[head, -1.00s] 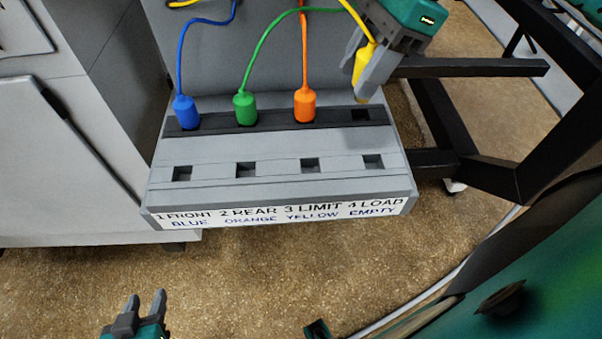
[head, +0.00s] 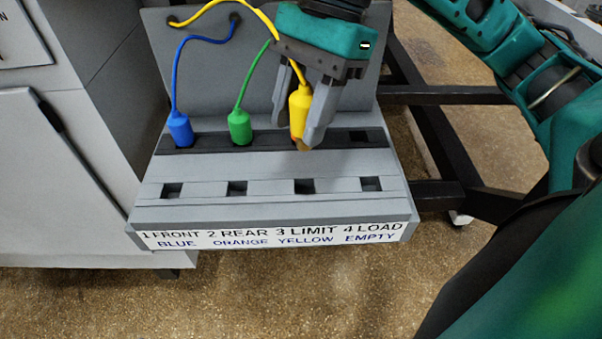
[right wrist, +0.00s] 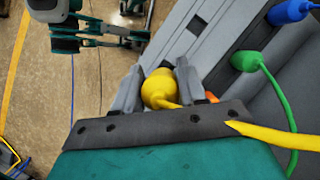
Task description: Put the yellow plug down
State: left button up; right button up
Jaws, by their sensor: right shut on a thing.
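The yellow plug (head: 300,103) is held between the fingers of my right gripper (head: 310,118), with its cable rising from its top. It is upright above the dark rear strip, in front of the orange plug, which it and the gripper mostly hide. In the right wrist view the yellow plug (right wrist: 159,88) sits between both fingers, and a bit of the orange plug (right wrist: 211,97) shows beside them. The panel (head: 220,210) has a front row of empty sockets, including the third socket (head: 304,186). My left gripper (right wrist: 136,9) is small at the top of the right wrist view.
The blue plug (head: 180,129) and green plug (head: 240,127) stand in the rear strip. The rear strip's right end socket (head: 360,137) is empty. A label (head: 275,237) on the front edge reads yellow under 3 LIMIT. A dark frame (head: 440,150) stands right of the panel.

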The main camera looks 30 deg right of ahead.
aim_at(302, 149)
notch_tip(302, 149, down, 6)
jog(key=shift+f+b, duration=0.1)
jog(key=shift+b, duration=0.25)
notch_tip(302, 149, down, 3)
jog(key=shift+f+b, duration=0.2)
jog(key=shift+b, duration=0.1)
pick_arm(q)
jog(key=shift+w+d+f, duration=0.1)
jog(key=shift+w+d, duration=0.15)
jog(key=shift+d, duration=0.25)
pick_arm(e)
jog(key=shift+f, duration=0.15)
jog(key=shift+f+b, duration=0.4)
jog(key=shift+b, duration=0.1)
jog(key=o, duration=1.1)
jog(key=shift+r, duration=0.1)
jog(key=shift+c, duration=0.2)
pick_arm(q)
jog(key=shift+w+d+f, duration=0.1)
jog(key=shift+w+f, duration=0.05)
pick_arm(e)
jog(key=shift+r, duration=0.1)
